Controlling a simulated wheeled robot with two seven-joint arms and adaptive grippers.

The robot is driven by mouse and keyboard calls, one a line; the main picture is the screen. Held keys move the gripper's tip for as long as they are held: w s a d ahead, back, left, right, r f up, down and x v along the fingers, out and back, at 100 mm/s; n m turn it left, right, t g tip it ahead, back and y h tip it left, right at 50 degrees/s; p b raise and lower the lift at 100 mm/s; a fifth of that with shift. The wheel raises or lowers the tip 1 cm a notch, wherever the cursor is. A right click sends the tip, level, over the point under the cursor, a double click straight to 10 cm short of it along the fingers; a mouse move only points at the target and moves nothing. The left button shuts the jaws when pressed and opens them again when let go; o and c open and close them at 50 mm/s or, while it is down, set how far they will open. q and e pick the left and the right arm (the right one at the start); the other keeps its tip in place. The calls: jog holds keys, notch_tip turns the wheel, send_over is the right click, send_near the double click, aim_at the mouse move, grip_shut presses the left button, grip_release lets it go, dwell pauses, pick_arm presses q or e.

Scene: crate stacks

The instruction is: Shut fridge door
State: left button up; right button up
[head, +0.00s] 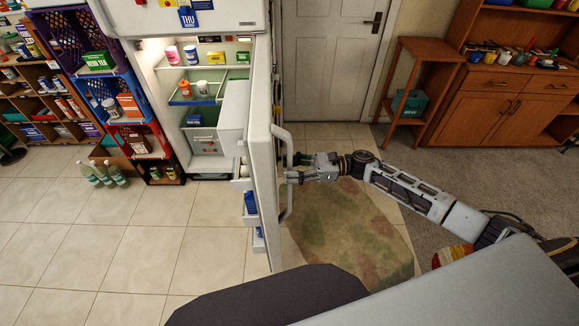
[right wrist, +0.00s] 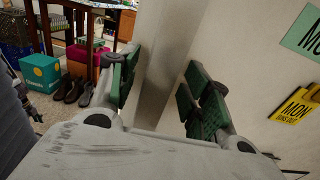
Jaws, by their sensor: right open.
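The white fridge (head: 180,30) stands open at the upper left in the head view. Its door (head: 262,130) is swung out toward me and seen nearly edge-on. A long pale handle (head: 289,202) runs along the door's right-hand face. My right gripper (head: 293,167) is at the handle with its fingers open. In the right wrist view, a pale bar (right wrist: 178,45) that looks like the handle shows between the open green-padded fingers (right wrist: 160,85). I cannot tell whether they touch it. My left gripper is not in view.
Crates (head: 115,90) and bottles (head: 103,175) stand left of the fridge. Door bins stick out on the door's inner side. Tiled floor (head: 130,250) in front of the fridge is clear. A patterned rug (head: 345,225) lies under my right arm. A wooden cabinet (head: 487,100) stands right.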

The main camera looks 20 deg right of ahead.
jog(key=shift+a, duration=0.4)
grip_shut()
